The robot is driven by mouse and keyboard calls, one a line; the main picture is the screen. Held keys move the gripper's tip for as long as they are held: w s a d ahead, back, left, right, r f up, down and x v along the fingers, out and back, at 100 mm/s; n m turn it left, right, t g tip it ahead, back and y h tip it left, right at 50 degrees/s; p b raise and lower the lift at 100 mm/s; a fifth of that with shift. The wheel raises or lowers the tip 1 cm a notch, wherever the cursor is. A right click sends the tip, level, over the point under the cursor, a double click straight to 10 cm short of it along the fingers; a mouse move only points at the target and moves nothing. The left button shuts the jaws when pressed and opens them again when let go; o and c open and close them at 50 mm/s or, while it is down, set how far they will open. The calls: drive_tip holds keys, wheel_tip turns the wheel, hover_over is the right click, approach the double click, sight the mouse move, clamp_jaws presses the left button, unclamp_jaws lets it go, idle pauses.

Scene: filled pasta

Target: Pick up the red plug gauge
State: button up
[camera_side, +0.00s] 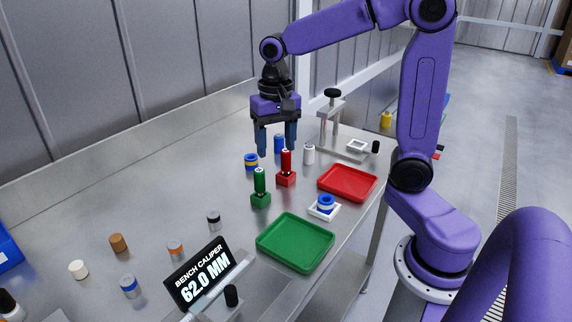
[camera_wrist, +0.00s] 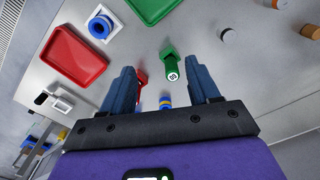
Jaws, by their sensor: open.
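The red plug gauge (camera_side: 286,161) stands upright in a small red block (camera_side: 286,180) on the steel bench. In the wrist view the red gauge (camera_wrist: 142,76) shows just inside the left finger, which partly hides it. My gripper (camera_side: 276,151) is open and empty, fingers pointing down, above and slightly behind the red gauge in the side view. In the wrist view the gripper (camera_wrist: 158,70) has the green plug gauge (camera_wrist: 171,72) between its fingertips in the picture, nearer the right one. The green gauge (camera_side: 259,181) stands in its green block in front of the red one.
A red tray (camera_side: 347,195) and a green tray (camera_side: 325,240) lie to the right and front. A blue-and-yellow cylinder (camera_side: 251,164), a blue cylinder (camera_side: 279,143) and a white cylinder (camera_side: 309,156) stand close by.

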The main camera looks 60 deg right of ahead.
drive_tip(key=w+d+r+m, duration=0.1)
drive_tip(key=w+d+m, duration=0.4)
drive_tip(key=d+m, duration=0.15)
drive_tip(key=r+m, duration=0.1)
drive_tip(key=m, duration=0.5)
hover_over(286, 159)
drive_tip(key=w+d, duration=0.1)
wheel_tip(286, 159, down, 12)
drive_tip(key=shift+d+r, duration=0.1)
drive_tip(key=shift+r, duration=0.1)
drive_tip(key=shift+s+f, duration=0.1)
drive_tip(key=shift+f, duration=2.6)
clamp_jaws()
